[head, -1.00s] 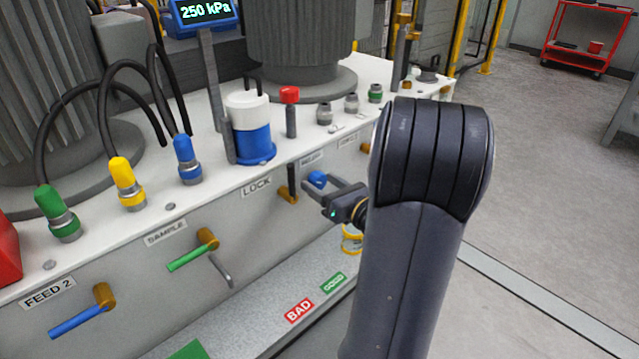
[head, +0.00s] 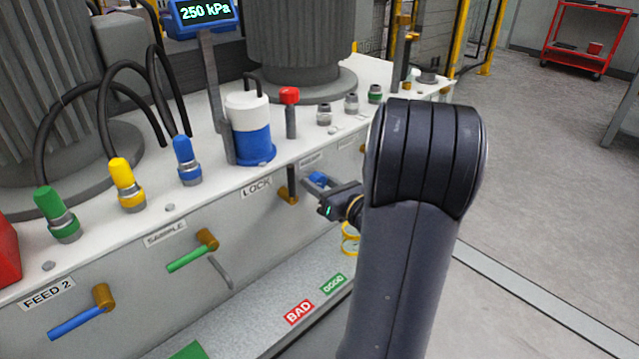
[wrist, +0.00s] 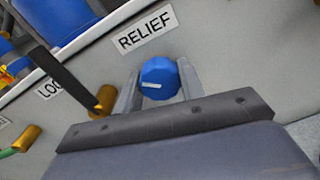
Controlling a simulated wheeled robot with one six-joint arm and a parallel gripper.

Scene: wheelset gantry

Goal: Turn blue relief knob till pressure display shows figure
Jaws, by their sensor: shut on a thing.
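The blue relief knob (wrist: 159,78) sits on the grey front panel under the RELIEF label (wrist: 148,31) in the wrist view. A white mark shows on its face, lying nearly level in that view. My gripper (wrist: 160,85) has one finger on each side of the knob and is shut on it. In the head view my gripper (head: 318,186) is at the panel, with a little of the blue knob (head: 319,178) showing between its fingers. The pressure display (head: 206,13) reads 250 kPa.
The LOCK lever (head: 290,186) is just left of my gripper. Green (head: 192,255) and blue (head: 80,320) handles stick out further left. A shelf with BAD (head: 299,311) and GOOD (head: 333,284) labels lies below. Open floor (head: 540,200) is at the right.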

